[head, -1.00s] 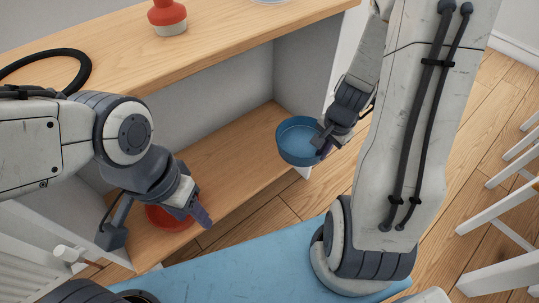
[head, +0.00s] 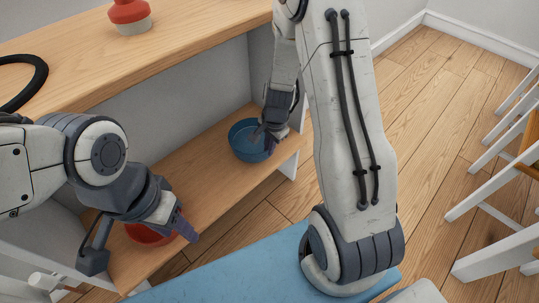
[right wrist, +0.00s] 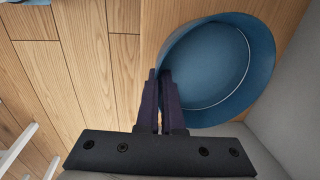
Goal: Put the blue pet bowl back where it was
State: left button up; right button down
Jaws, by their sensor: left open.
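The blue pet bowl (head: 243,148) is over the right end of the low wooden shelf in the head view, roughly level. I cannot tell whether its base touches the board. My right gripper (head: 262,133) is shut on its near right rim. The right wrist view shows the two dark fingers (right wrist: 164,78) close together at the rim of the blue bowl (right wrist: 215,65), which is empty. My left gripper (head: 140,246) is open, its fingers spread on either side of a red bowl (head: 145,236) on the left of the shelf. The left gripper partly hides the red bowl.
The shelf's grey side wall (head: 262,65) rises close behind the blue bowl. A red and white container (head: 130,16) stands on the wooden top above. White slatted furniture (head: 480,205) stands at right.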

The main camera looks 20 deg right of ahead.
notch_tip(320, 180, down, 4)
jog(key=shift+r+b, duration=0.25)
jog(key=shift+b, duration=0.85)
jog(key=shift+r, duration=0.1)
jog(key=c, duration=1.1)
grip_release()
jog(key=shift+o, duration=0.2)
